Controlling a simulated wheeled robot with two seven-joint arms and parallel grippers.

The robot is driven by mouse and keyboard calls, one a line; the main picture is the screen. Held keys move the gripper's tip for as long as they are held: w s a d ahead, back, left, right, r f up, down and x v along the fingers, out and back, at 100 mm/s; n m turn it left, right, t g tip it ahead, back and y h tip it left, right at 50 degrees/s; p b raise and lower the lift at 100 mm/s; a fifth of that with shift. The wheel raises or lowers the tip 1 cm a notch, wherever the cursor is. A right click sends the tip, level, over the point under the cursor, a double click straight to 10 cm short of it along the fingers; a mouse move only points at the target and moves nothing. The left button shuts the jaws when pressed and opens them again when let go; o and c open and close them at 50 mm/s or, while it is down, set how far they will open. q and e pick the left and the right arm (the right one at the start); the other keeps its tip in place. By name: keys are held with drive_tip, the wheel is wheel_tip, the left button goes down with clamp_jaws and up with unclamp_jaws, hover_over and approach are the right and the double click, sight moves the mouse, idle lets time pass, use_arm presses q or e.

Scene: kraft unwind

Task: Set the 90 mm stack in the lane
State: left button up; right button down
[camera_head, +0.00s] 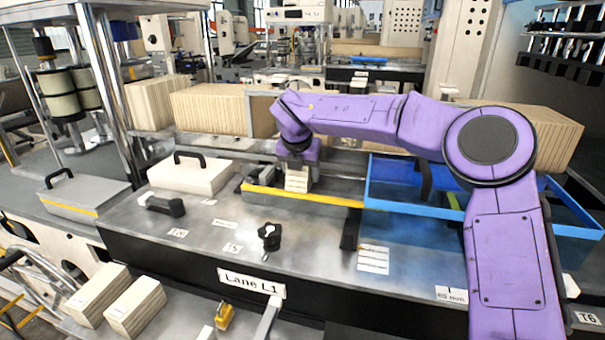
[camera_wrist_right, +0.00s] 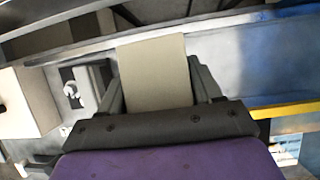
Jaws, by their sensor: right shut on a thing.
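My right gripper (camera_head: 297,163) comes in on the purple arm and is shut on a beige paper stack (camera_head: 297,180). In the right wrist view the stack (camera_wrist_right: 155,75) sits between the two dark fingers (camera_wrist_right: 158,92). The stack hangs at the yellow-edged rail (camera_head: 315,197) of the lane in the middle of the machine bed. I cannot tell whether its bottom touches the lane floor. No size mark is readable on it. My left gripper is not in view.
A blue-walled tray (camera_head: 400,204) lies right of the lane. A white block with a black handle (camera_head: 190,177) stands to its left. Two beige stacks (camera_head: 136,306) lie at lower left. Large pleated stacks (camera_head: 210,108) stand behind.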

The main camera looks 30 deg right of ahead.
sight(303, 183)
drive_tip(key=f, duration=0.1)
drive_tip(key=s+f, duration=0.1)
drive_tip(key=f, duration=0.1)
drive_tip(key=shift+a+f+g, duration=0.15)
drive_tip(key=shift+g, duration=0.25)
drive_tip(key=shift+c, duration=0.6)
unclamp_jaws()
